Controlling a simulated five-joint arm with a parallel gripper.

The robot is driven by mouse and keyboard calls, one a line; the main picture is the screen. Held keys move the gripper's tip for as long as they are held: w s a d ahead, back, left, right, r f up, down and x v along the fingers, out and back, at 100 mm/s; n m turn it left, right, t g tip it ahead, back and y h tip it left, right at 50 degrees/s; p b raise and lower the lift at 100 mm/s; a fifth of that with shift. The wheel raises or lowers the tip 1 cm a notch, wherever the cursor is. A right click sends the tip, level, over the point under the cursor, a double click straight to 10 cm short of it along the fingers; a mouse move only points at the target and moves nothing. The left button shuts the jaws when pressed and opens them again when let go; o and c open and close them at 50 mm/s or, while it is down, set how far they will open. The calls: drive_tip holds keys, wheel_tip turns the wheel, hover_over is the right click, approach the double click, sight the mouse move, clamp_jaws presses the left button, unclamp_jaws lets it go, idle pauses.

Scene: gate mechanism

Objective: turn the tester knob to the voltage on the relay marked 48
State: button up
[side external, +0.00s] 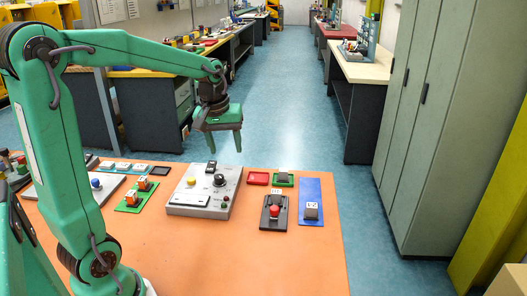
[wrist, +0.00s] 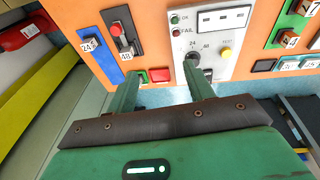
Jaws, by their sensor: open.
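The grey tester (side external: 190,197) sits on the orange table, with a dark round knob (side external: 219,180). In the wrist view the knob (wrist: 193,61) is near the panel's edge, partly behind a finger; a 24 and what looks like 48 are printed beside it. Its pointing direction cannot be told. A white tag reading 48 (wrist: 126,56) is at the end of a black-based part with a red knob (wrist: 116,28); that part also shows right of the tester (side external: 274,212). My gripper (side external: 225,148) is open and empty above the tester's far side, its fingers (wrist: 163,89) pointing down.
A blue plate (side external: 310,188) with a block marked 24 (wrist: 90,44) is at the table's right. A red tray (side external: 258,178) and small green plate (side external: 283,174) lie between. A green plate with orange blocks (side external: 131,198) is left of the tester. The table's front is clear.

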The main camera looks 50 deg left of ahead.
drive_tip(key=w+a+f+n+g, duration=0.1)
drive_tip(key=w+a+f+n, duration=0.2)
drive_tip(key=a+f, duration=0.3)
drive_tip(key=n+g, duration=0.1)
drive_tip(key=n, duration=0.3)
hover_over(219, 176)
drive_tip(key=shift+h, duration=0.4)
wheel_tip(219, 176, down, 5)
drive_tip(key=shift+r, duration=0.2)
drive_tip(key=shift+f, duration=0.15)
drive_tip(key=shift+f, duration=3.75)
drive_tip(key=c, duration=1)
